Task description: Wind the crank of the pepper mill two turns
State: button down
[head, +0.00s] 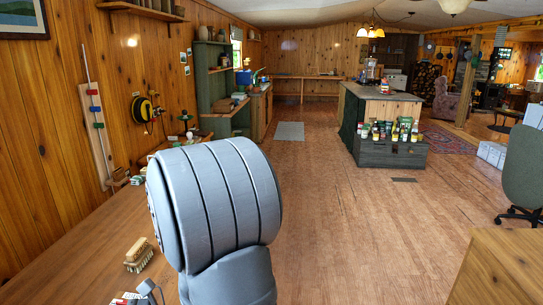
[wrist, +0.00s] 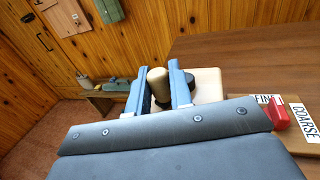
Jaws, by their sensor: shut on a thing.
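In the wrist view my gripper (wrist: 157,88) is shut on an upright, rounded tan wooden knob (wrist: 157,78), which looks like the handle of the pepper mill's crank. One blue-grey finger stands on each side of it. A pale wooden block (wrist: 208,84), apparently part of the mill, shows behind the right finger with a dark rounded part (wrist: 190,82) beside it. The crank arm and the lower mill are mostly hidden by the fingers and my wrist. In the head view my grey arm hides the gripper and the mill.
A red piece (wrist: 278,114) sits between FINE and COARSE labels at the right of the wrist view. On the wooden bench (head: 85,255) lies a brush (head: 138,253). Small items stand along the wall. The floor (head: 330,225) right of the bench is open.

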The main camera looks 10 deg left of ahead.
jog(key=shift+s+m+t, duration=0.1)
jog(key=shift+m+t, duration=0.2)
jog(key=shift+t, duration=0.2)
jog(key=shift+s+a+m+t+y, duration=0.15)
jog(key=shift+m+t, duration=0.25)
jog(key=shift+t, duration=0.2)
jog(key=shift+s+a+m+t+y, duration=0.15)
jog(key=shift+m+t, duration=0.25)
jog(key=shift+t, duration=0.2)
jog(key=shift+s+m+t, duration=0.1)
jog(key=shift+m+t, duration=0.4)
jog(key=shift+t, duration=0.3)
jog(key=shift+a+m+t, duration=0.1)
jog(key=shift+m+t, duration=0.2)
jog(key=shift+t, duration=0.2)
jog(key=shift+r, duration=0.1)
jog(key=shift+s+a+m+t, duration=0.1)
jog(key=shift+a+m+t, duration=0.1)
jog(key=shift+m+t, duration=0.8)
